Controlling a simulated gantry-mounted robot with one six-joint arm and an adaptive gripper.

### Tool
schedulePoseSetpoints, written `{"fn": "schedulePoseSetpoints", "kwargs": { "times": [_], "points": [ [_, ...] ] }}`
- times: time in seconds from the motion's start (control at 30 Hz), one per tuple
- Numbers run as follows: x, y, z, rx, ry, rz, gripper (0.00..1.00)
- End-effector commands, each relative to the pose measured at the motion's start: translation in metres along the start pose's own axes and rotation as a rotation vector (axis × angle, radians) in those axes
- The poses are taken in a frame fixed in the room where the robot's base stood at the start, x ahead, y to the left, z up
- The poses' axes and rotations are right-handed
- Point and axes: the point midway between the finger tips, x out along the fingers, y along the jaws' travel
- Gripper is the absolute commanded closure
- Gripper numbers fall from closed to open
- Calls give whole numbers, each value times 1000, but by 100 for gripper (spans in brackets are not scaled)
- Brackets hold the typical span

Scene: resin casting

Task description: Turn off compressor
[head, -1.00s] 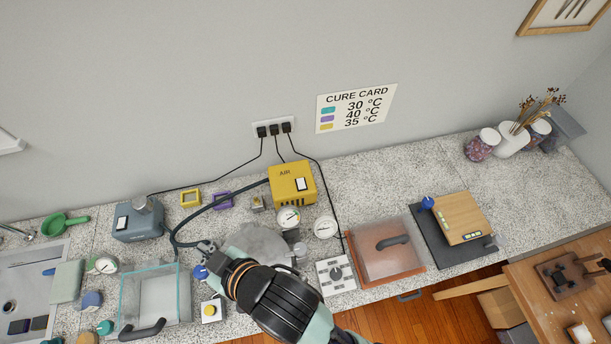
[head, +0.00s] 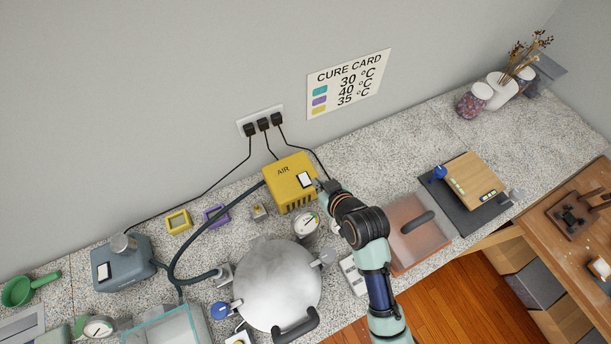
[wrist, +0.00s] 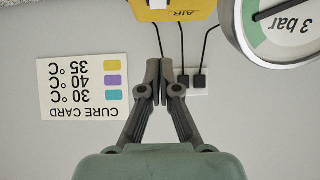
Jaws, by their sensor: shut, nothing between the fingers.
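The compressor is a yellow box marked AIR (head: 285,187) at the back of the counter against the wall. A white rocker switch (head: 305,180) is on its face, at the right. My gripper (head: 322,184) is shut and empty, close to the right front of the box near the switch; I cannot tell whether it touches. In the wrist view, which is upside down, the shut fingers (wrist: 153,82) point at the wall, and part of the yellow box (wrist: 172,10) shows at the top edge.
A round gauge (head: 306,224) stands in front of the box, also large in the wrist view (wrist: 283,28). A steel pot lid (head: 277,286) is in front. A dark hose (head: 205,200) runs left from the box. Plugs (head: 263,124) are in the wall behind.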

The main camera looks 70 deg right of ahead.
Motion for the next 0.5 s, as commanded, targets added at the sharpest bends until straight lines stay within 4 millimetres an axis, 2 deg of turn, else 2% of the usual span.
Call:
{"fn": "schedulePoseSetpoints", "kwargs": {
  "times": [0.17, 0.5],
  "points": [
    [22, 0, 0, -1, -1, -1, 100],
    [96, 0, 0, -1, -1, -1, 100]
  ]
}}
